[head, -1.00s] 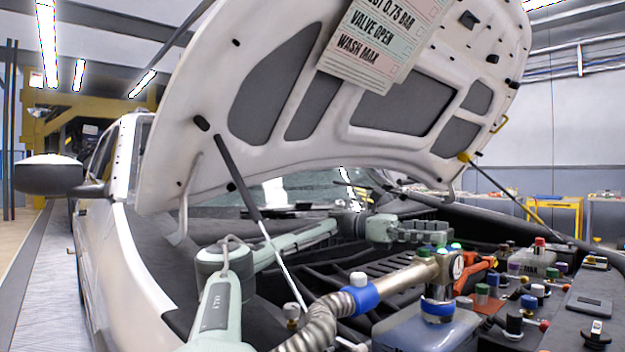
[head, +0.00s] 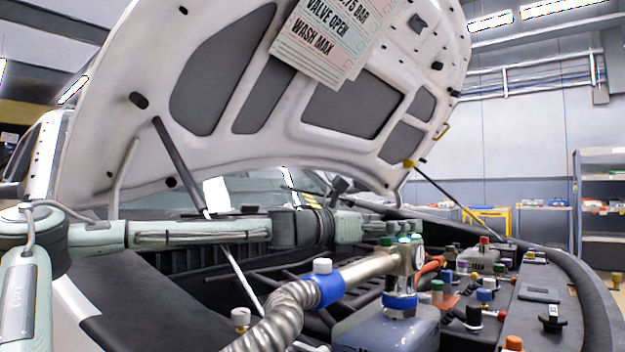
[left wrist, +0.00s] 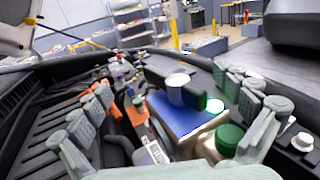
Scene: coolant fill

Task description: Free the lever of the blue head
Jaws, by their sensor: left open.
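The metal coupling with a round gauge (head: 418,257) joins the ribbed hose and sits above a blue ring (head: 399,301) on the blue-grey tank (head: 385,330). I cannot tell its lever apart clearly. An orange part (head: 431,265) shows just behind the coupling. My left gripper (head: 405,230) is behind and above the coupling, pointing right. My right gripper is not in view.
The ribbed hose (head: 285,315) with a blue collar (head: 326,289) crosses in front. The raised hood (head: 240,160) hangs above, held by a strut (head: 181,165). Several caps and fittings crowd the right side around a black knob (head: 551,318).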

